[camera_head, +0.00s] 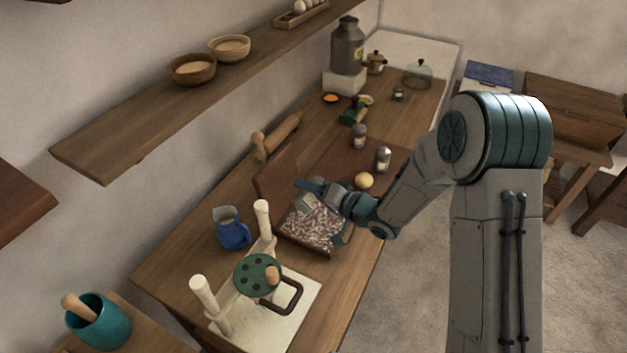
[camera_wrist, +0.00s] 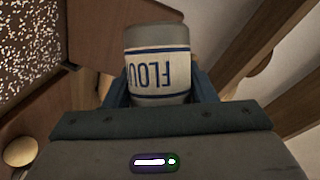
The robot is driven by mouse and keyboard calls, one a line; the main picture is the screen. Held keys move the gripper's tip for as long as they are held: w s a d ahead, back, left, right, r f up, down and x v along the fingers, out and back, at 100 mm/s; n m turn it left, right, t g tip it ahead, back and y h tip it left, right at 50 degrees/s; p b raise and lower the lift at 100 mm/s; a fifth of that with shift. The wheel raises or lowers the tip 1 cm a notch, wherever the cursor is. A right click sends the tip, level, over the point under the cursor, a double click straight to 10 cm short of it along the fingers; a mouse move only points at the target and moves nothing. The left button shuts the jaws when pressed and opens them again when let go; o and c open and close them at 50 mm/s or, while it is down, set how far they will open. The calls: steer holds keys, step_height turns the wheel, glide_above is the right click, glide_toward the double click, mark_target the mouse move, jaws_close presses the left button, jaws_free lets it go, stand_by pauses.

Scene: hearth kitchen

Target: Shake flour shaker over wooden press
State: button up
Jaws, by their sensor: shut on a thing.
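The wooden press (camera_head: 275,180) stands open on the counter, its brown lid raised at the left. Its base plate (camera_head: 312,228) is covered with white specks. The speckled plate also shows at the upper left of the wrist view (camera_wrist: 45,40). My gripper (camera_head: 318,208) is above the press and shut on the flour shaker (camera_head: 303,202). In the wrist view the flour shaker (camera_wrist: 158,65) sits between the blue fingers, with a grey end and a white label whose letters read upside down. The fingers hide its sides and lower part.
A white press with a green disc (camera_head: 258,274) and a blue jug (camera_head: 231,230) stand left of the wooden press. A shelf (camera_head: 130,125) hangs above.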

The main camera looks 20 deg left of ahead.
steer(key=n, duration=0.1)
steer(key=s+a+n+h+b, duration=0.1)
steer(key=n, duration=0.1)
steer(key=shift+r+t+h, duration=0.15)
steer(key=shift+t+h, duration=0.15)
steer(key=shift+t, duration=0.1)
steer(key=n+t+h+b, duration=0.1)
steer(key=n, duration=0.1)
steer(key=n+b, duration=0.1)
steer(key=n, duration=0.1)
steer(key=shift+s+r+t+h+b, duration=0.1)
steer(key=shift+r+t+h+b, duration=0.2)
steer(key=shift+r+t+h, duration=0.1)
steer(key=shift+d+r+n+t+h, duration=0.15)
steer(key=shift+n+t+h, duration=0.25)
steer(key=shift+n, duration=0.3)
